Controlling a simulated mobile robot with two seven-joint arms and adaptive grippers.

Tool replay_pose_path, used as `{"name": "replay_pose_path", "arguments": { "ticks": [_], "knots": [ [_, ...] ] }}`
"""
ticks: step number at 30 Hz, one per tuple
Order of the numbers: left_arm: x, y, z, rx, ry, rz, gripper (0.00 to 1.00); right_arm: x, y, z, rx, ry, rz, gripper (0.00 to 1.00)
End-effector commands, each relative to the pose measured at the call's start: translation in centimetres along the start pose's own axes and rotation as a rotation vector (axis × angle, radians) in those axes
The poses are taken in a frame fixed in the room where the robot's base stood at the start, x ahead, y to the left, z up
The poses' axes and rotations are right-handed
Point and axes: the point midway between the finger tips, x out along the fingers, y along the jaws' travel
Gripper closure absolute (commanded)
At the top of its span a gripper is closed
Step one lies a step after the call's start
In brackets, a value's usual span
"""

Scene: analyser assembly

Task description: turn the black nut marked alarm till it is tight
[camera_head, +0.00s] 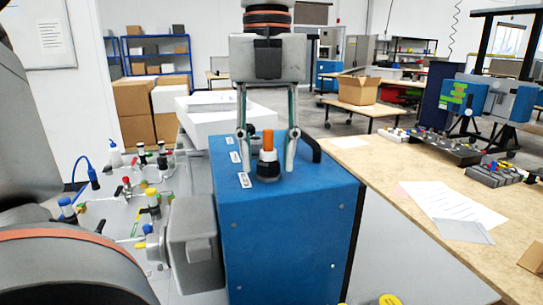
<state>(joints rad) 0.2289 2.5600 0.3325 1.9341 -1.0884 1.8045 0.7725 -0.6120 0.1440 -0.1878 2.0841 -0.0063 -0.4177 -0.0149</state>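A black nut (268,171) sits on top of the blue analyser box (285,215), with an orange cylinder (268,140) standing upright out of it. A small white label (244,180) lies beside the nut; its print is too small to read. My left gripper (267,158) points down over the box from above. Its two fingers are spread, one on each side of the orange cylinder and nut, with visible gaps at both sides. How near the fingertips are in depth is hard to tell. My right gripper is not in view.
A black handle (308,150) rises from the box top, close right of the gripper. A grey block (192,245) juts out at the box's left. Tubing and coloured valves (150,200) stand further left. A wooden bench (420,190) with papers (450,205) is at right.

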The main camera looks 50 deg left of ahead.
Motion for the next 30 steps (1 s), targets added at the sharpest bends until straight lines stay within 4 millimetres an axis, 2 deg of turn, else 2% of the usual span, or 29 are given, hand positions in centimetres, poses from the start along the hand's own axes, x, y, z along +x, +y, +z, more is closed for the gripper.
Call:
{"name": "replay_pose_path", "arguments": {
  "ticks": [4,5,6,9,16,30],
  "knots": [
    [-0.1,0.0,0.0,0.002,-0.001,-0.002,0.65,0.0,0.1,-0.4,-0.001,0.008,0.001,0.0],
    [-0.1,0.0,0.0,0.002,-0.001,-0.002,0.68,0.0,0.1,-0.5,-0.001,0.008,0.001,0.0],
    [-0.1,0.0,0.0,0.002,-0.001,-0.001,0.78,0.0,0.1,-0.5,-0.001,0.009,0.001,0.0],
    [-0.1,0.0,0.0,0.003,-0.001,-0.001,1.0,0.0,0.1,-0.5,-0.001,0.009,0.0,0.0],
    [-0.2,0.1,-0.1,0.055,-0.001,-0.001,1.0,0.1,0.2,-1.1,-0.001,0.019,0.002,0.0],
    [-0.3,0.2,-0.1,0.498,-0.002,0.0,1.0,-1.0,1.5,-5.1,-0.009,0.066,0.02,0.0]
  ]
}}
